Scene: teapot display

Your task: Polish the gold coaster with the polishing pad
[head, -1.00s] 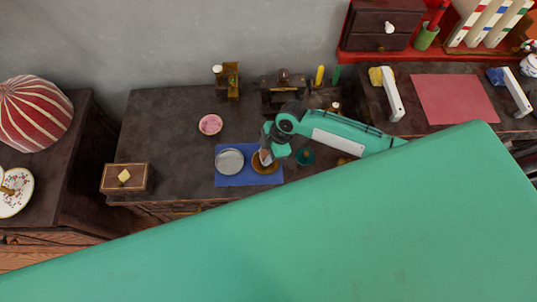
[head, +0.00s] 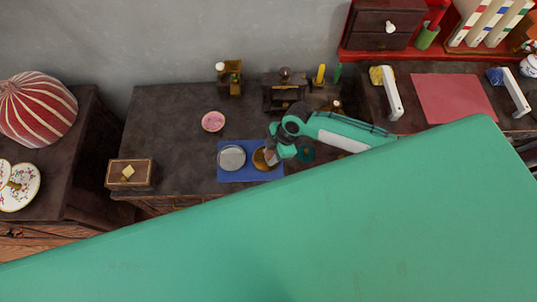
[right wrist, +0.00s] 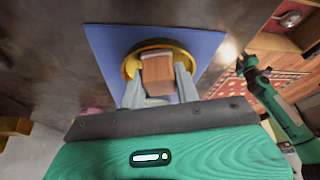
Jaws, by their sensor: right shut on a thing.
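The gold coaster (head: 259,162) lies on the right half of a blue mat (head: 238,176), beside a silver round coaster (head: 231,158). In the right wrist view the gold coaster's rim (right wrist: 130,69) shows around the polishing pad (right wrist: 157,76), a brown wooden block. My right gripper (head: 271,157) is shut on the pad and holds it over the gold coaster; it also shows in the right wrist view (right wrist: 158,88). The pad's underside is hidden, so I cannot tell if it touches. My left gripper (right wrist: 244,65) seems to show small at the right there, its jaws unclear.
A pink dish (head: 213,121) stands behind the mat. A wooden box (head: 130,174) is at the table's left front corner. A dark teal dish (head: 306,153) sits right of the mat. Small dark furniture pieces (head: 283,92) line the back. The left middle of the table is clear.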

